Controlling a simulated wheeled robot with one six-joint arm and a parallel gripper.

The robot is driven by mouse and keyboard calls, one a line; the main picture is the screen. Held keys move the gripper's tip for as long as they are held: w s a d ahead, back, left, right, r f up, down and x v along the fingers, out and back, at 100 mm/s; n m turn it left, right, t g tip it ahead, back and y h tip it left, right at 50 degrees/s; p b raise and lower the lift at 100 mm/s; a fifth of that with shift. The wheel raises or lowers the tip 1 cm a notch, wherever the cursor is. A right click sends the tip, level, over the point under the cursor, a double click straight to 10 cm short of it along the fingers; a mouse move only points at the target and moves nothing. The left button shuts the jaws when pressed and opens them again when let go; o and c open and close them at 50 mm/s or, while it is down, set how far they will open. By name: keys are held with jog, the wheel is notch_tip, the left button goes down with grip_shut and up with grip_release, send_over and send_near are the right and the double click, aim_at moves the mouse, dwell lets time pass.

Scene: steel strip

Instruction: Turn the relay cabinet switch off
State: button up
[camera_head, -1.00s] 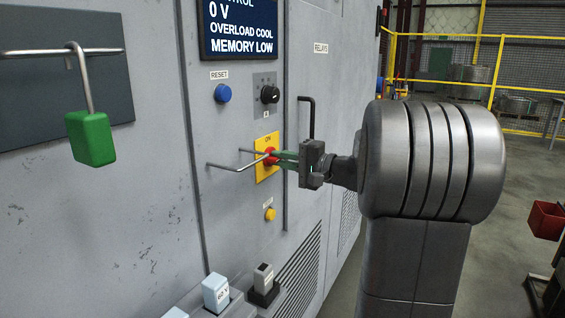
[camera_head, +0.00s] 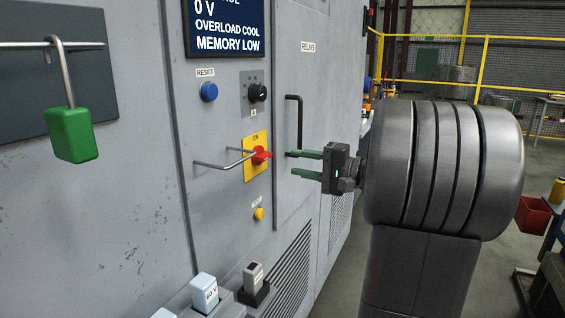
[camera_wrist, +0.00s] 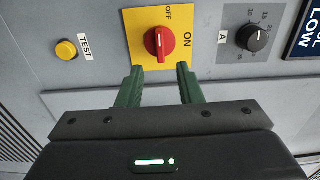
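The relay cabinet switch is a red rotary knob (camera_head: 261,155) on a yellow plate (camera_head: 250,172) on the grey cabinet front. In the wrist view the red knob (camera_wrist: 160,42) shows a white line running up and down, lined up with the OFF label above it; the ON label is to the right. My gripper (camera_head: 292,163) stands to the right of the knob, apart from it. In the wrist view its green fingers (camera_wrist: 160,85) are spread with nothing between them.
A bent metal rod (camera_head: 222,165) sticks out left of the knob. A green padlock (camera_head: 73,135) hangs from a rod at left. A black selector (camera_head: 257,92), blue reset button (camera_head: 209,92) and yellow button (camera_head: 258,213) are nearby. A black door handle (camera_head: 294,120) is near my fingers.

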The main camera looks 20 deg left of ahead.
aim_at(268, 157)
jog(key=d, duration=0.5)
jog(key=shift+s+d, duration=0.1)
jog(key=shift+s, duration=0.15)
jog(key=a, duration=0.9)
jog(key=w+a+p, duration=0.1)
jog(key=a, duration=0.4)
jog(key=shift+d, duration=0.1)
